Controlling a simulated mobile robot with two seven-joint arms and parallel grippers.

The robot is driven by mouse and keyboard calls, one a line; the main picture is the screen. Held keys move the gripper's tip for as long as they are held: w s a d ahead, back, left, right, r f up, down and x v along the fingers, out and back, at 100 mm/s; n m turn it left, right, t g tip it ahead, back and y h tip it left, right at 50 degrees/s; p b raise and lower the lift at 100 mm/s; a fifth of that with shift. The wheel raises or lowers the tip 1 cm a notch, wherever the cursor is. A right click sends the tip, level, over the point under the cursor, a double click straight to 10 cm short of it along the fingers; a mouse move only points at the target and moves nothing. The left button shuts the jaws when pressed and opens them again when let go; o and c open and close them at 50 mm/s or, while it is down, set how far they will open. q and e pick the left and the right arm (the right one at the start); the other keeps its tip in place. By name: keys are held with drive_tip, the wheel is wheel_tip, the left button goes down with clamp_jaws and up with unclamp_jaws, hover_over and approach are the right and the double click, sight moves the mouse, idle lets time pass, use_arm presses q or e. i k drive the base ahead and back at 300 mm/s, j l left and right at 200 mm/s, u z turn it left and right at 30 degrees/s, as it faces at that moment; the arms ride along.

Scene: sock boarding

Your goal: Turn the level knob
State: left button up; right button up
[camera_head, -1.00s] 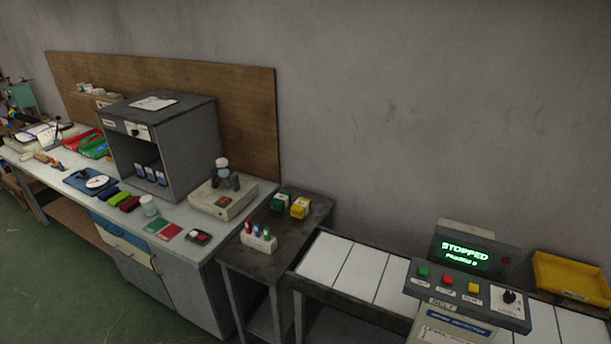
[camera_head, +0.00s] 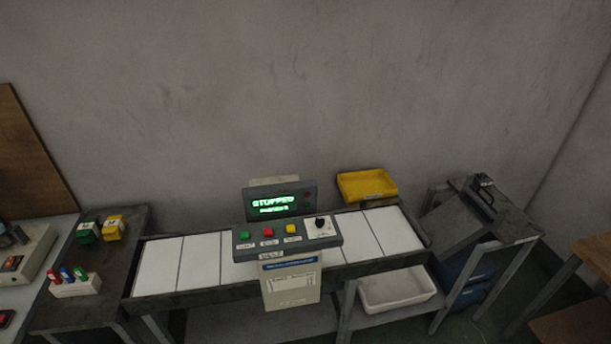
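A grey control panel (camera_head: 266,240) stands at the front of a conveyor, near the middle of the view. A black knob (camera_head: 320,222) sits on a white plate at the panel's right end. Its pointer is too small to read. Left of it are a yellow button (camera_head: 291,229), a red button (camera_head: 268,231) and a green button (camera_head: 244,234). A display (camera_head: 274,203) above the panel reads "STOPPED" in green, with a smaller line below it. Neither of my grippers is in view.
The conveyor belt (camera_head: 205,262) has white plates. A yellow tray (camera_head: 366,186) is behind it and a white bin (camera_head: 397,289) is on a shelf below. A dark side table (camera_head: 112,235) holds two small boxes and a marker rack. Another table (camera_head: 517,222) stands at the right.

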sight(319, 221)
drive_tip(key=i+j+z, duration=0.15)
drive_tip(key=i, duration=0.4)
drive_tip(key=i+j+z, duration=0.1)
drive_tip(key=i+j, duration=0.2)
drive_tip(key=i, duration=0.2)
drive_tip(key=i+j+z, duration=0.15)
drive_tip(key=i, duration=0.4)
drive_tip(key=j, duration=0.1)
